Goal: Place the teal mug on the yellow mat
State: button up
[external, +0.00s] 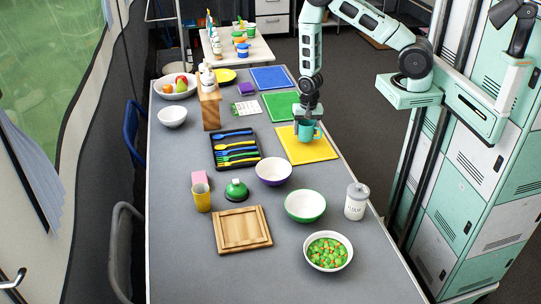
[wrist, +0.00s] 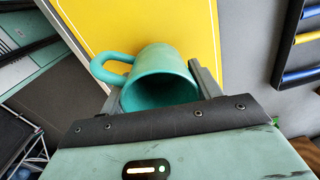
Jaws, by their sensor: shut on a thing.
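The teal mug (external: 306,131) is held in my gripper (external: 307,116) over the far part of the yellow mat (external: 312,151). In the wrist view the mug (wrist: 158,68) sits between the two fingers of my gripper (wrist: 160,86), its open mouth facing the camera and its handle to the left. The yellow mat (wrist: 201,22) lies behind the mug in that view. I cannot tell whether the mug's base touches the mat.
A green mat (external: 281,107) and a blue mat (external: 271,77) lie beyond the yellow one. The cutlery tray (external: 224,162) is to its left. A purple bowl (external: 274,172), a green bowl (external: 305,205) and a white canister (external: 356,202) stand nearer the camera.

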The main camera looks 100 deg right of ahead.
jog(key=shift+f, duration=0.75)
jog(key=shift+f, duration=0.15)
jog(key=o, duration=1)
